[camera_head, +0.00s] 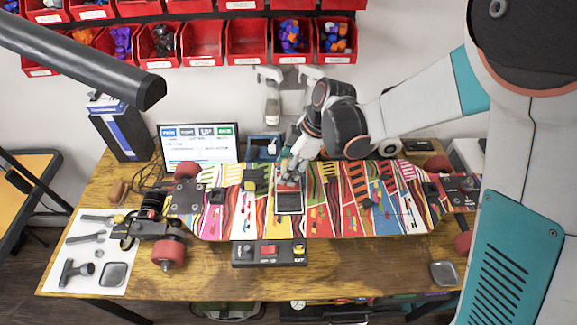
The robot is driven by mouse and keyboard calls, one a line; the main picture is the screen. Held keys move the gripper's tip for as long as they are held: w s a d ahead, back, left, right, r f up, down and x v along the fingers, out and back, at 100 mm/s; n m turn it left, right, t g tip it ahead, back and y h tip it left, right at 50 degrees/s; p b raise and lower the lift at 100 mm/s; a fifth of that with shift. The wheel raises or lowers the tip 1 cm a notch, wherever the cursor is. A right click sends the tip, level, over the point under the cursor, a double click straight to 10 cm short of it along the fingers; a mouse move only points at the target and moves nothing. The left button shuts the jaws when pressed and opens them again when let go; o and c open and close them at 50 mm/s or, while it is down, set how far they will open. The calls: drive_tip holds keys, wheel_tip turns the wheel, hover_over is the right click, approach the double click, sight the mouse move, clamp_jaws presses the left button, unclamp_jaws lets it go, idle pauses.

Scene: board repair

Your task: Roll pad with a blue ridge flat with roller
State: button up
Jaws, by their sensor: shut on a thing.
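The multicoloured deck (330,205) lies lengthwise across the wooden table. A dark rectangular pad area with a pale border (289,202) lies near the middle of the deck, with a red patch at its upper end. I cannot make out a blue ridge on it. My gripper (289,172) reaches down from the upper right to the upper end of this area. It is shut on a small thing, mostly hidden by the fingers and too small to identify. Whether that thing touches the pad is unclear. I cannot clearly pick out the roller.
A small control box (269,254) stands in front of the deck. A white sheet (118,262) with several hand tools lies at left. A monitor (200,144) and a dark box (122,134) stand behind. Red bins (203,42) line the wall. A black beam (85,62) crosses the upper left.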

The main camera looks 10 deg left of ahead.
drive_tip(key=shift+s+d+f+b, duration=0.1)
drive_tip(key=shift+s+d+b, duration=0.15)
drive_tip(key=shift+s, duration=0.8)
drive_tip(key=shift+s+d+b, duration=0.15)
drive_tip(key=shift+s+d, duration=0.2)
drive_tip(key=shift+s, duration=0.65)
drive_tip(key=shift+s+d+f+b, duration=0.1)
drive_tip(key=shift+s+d+b, duration=0.15)
drive_tip(key=shift+s, duration=0.8)
drive_tip(key=shift+w+a+r+b, duration=0.1)
drive_tip(key=shift+w+a, duration=0.15)
drive_tip(key=shift+w, duration=0.8)
drive_tip(key=shift+w+a+b, duration=0.1)
drive_tip(key=shift+w+a, duration=0.15)
drive_tip(key=shift+w, duration=0.85)
drive_tip(key=shift+w+a+r+b, duration=0.1)
drive_tip(key=shift+w+a, duration=0.15)
drive_tip(key=shift+w, duration=0.8)
drive_tip(key=shift+s+d+f, duration=0.1)
drive_tip(key=shift+s+d, duration=0.1)
drive_tip(key=shift+s, duration=0.6)
drive_tip(key=shift+s+d+f, duration=0.1)
drive_tip(key=shift+s+d, duration=0.1)
drive_tip(key=shift+s, duration=0.6)
drive_tip(key=shift+s, duration=0.1)
